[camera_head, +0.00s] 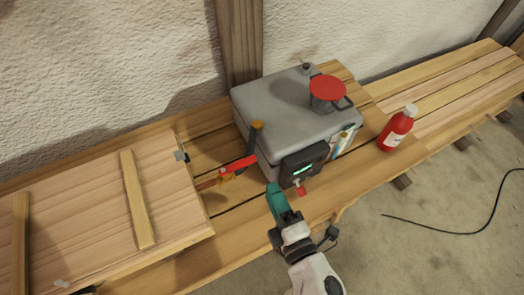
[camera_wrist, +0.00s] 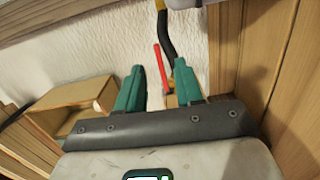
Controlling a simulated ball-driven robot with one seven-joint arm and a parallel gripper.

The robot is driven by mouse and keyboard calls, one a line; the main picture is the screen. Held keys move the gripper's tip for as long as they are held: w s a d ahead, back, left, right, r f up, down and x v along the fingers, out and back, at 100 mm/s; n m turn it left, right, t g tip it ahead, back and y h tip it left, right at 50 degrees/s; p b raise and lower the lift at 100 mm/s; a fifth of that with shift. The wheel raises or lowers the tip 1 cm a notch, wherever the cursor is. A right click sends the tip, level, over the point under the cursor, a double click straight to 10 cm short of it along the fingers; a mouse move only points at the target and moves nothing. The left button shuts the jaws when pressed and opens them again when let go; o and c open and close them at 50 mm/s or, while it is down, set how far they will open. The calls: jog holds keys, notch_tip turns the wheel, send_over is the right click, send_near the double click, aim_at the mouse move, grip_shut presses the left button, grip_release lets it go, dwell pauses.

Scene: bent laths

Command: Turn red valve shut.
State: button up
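In the wrist view the red lever (camera_wrist: 161,66) shows beyond and between my fingertips, next to a black and yellow pipe (camera_wrist: 165,30). My gripper (camera_head: 275,193) has teal fingers and is just below and right of the lever in the head view. In the wrist view my gripper (camera_wrist: 157,80) is open with nothing between its fingers. The lever seems apart from the fingers.
A black panel (camera_head: 303,163) with a lit display is on the box front, with a small red part (camera_head: 301,190) below. A red-lidded cup (camera_head: 326,90) stands on top. A red bottle (camera_head: 397,128) is at right. A wooden crate (camera_head: 95,215) lies left. A cable (camera_head: 450,232) lies on the floor.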

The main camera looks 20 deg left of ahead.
aim_at(245, 161)
jog(key=shift+n+g+y, duration=0.5)
jog(key=shift+n, duration=0.2)
jog(key=x, duration=0.3)
jog(key=s+a+x, duration=0.1)
jog(key=x, duration=0.7)
jog(key=shift+s+a+r, duration=0.2)
jog(key=shift+s+a, duration=0.05)
grip_shut()
